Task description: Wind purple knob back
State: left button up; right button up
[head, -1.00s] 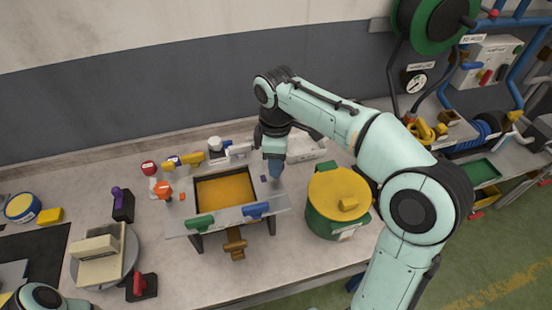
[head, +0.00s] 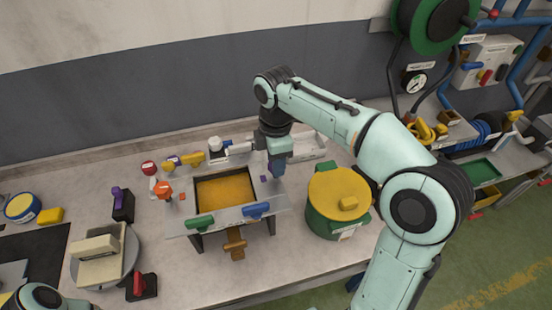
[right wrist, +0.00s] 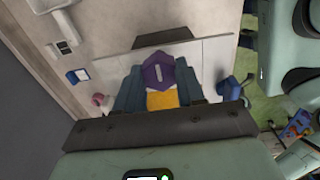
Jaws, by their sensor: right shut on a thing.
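The purple knob (right wrist: 158,72) sits between the two blue fingers of my right gripper (right wrist: 160,84) in the right wrist view, with a white mark on its top. The right gripper is shut on it. In the head view my right gripper (head: 276,169) points down at the right side of the framed panel (head: 283,201), and the fingers mostly hide the knob. A yellow-orange surface (head: 224,189) lies inside the frame to the left. My left gripper is out of view; only part of that arm shows at the lower left.
A green pot with a yellow lid (head: 335,188) stands close to the right of the panel. Green (head: 200,223) and blue (head: 256,210) handles line its front edge. A purple lever (head: 117,196) and a turntable (head: 132,250) are at the left.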

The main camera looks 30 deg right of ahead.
jog(key=o, duration=1)
jog(key=shift+o, duration=0.2)
notch_tip(320, 180, up, 14)
jog(key=shift+f, duration=0.25)
